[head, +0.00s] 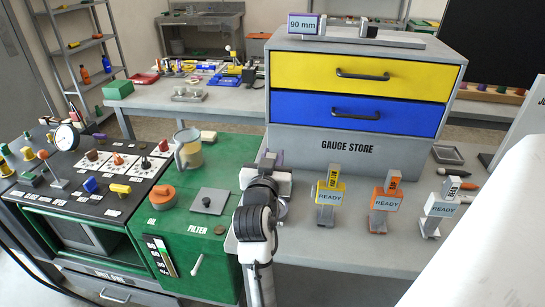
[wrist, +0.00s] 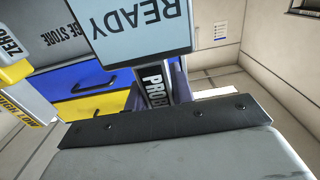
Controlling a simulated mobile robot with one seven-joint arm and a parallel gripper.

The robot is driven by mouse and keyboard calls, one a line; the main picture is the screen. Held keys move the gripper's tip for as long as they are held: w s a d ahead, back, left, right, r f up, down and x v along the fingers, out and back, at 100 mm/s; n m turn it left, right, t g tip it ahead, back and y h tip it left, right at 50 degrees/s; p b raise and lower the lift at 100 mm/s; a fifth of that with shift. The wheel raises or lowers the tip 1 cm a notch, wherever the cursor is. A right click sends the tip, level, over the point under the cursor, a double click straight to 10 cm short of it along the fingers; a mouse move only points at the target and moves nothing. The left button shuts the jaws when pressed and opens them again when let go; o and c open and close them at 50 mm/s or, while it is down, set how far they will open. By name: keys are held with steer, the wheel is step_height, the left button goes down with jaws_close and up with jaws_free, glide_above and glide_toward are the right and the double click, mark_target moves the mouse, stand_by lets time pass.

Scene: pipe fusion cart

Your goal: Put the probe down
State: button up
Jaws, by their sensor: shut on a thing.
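My gripper (head: 268,162) is in front of the gauge store cabinet, at the left end of the grey table. In the wrist view it is shut on the probe (wrist: 155,88), a grey body with a dark strip lettered "PROB". A light blue plate reading "READY" (wrist: 140,28) is at the top of that view, upside down, next to the probe's body. Purple finger parts flank the probe. In the head view my gripper and arm mostly hide the probe, so whether it touches the table cannot be told.
The gauge store (head: 350,143) rises behind. A green bench (head: 205,240) with a jug (head: 189,148) lies left. Some bare tabletop (head: 320,252) shows in front.

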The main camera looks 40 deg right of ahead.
steer(key=shift+f, duration=0.2)
steer(key=o, duration=0.9)
steer(key=shift+o, duration=0.2)
steer(key=shift+r, duration=0.15)
steer(key=shift+a, duration=0.15)
steer(key=p+v, duration=0.6)
steer(key=v, duration=0.5)
steer(key=shift+s+a, duration=0.25)
steer(key=shift+s, duration=0.1)
